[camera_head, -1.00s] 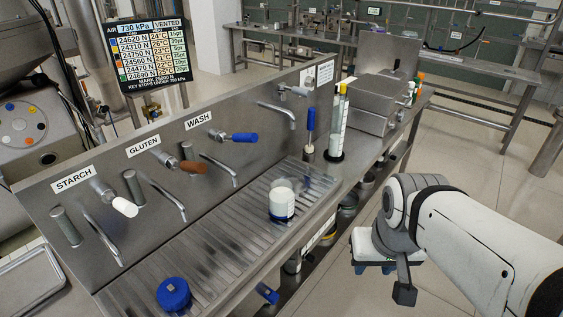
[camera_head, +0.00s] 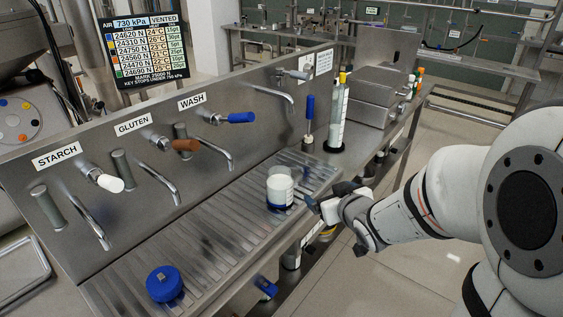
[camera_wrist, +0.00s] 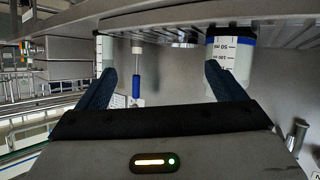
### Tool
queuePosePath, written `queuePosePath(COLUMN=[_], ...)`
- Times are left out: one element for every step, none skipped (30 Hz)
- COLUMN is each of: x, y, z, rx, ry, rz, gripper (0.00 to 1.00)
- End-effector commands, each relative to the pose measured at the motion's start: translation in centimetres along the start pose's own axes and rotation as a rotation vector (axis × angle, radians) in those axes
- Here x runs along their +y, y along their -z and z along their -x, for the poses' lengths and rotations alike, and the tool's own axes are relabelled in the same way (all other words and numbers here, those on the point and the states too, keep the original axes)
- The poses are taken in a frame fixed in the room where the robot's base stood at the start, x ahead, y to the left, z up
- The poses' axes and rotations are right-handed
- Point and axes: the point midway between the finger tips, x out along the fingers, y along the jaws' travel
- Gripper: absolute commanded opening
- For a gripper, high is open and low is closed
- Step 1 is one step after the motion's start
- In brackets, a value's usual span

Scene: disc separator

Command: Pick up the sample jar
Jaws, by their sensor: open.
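That finger hides part of the jar.
A blue lid-like piece (camera_head: 165,283) lies on the tray (camera_head: 215,235) at the near left. A blue-handled tool (camera_head: 309,120) and a tall clear cylinder (camera_head: 337,118) stand behind the gripper. Taps (camera_head: 212,117) project from the back panel.

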Motion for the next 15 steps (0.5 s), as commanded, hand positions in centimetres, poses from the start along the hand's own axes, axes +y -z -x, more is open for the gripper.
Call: queuePosePath(x=[-1.1,-1.8,-2.7,-3.3,-3.9,-4.7,-5.2,-5.7,-6.2,-6.5,-6.8,-7.2,-7.4,-7.5,-7.7], y=[-0.7,-0.6,-0.4,-0.3,-0.3,-0.2,-0.2,-0.1,-0.1,0.0,0.1,0.1,0.1,0.2,0.3], z=[-1.2,-1.6,-1.9,-2.1,-2.3,-2.3,-2.4,-2.3,-2.3,-2.2,-2.1,-2.0,-1.9,-1.8,-1.8], rx=[0.059,0.1,0.152,0.188,0.221,0.263,0.291,0.318,0.348,0.369,0.388,0.408,0.42,0.431,0.441], ry=[0.051,0.083,0.125,0.155,0.184,0.222,0.248,0.273,0.302,0.323,0.339,0.36,0.371,0.381,0.39], rz=[0.003,0.005,0.005,0.002,-0.002,-0.007,-0.013,-0.018,-0.027,-0.033,-0.039,-0.045,-0.049,-0.053,-0.056], gripper=[0.9,0.9,0.9,0.9,0.9,0.9,0.9,0.9,0.9,0.9,0.9,0.9,0.9,0.9,0.9])
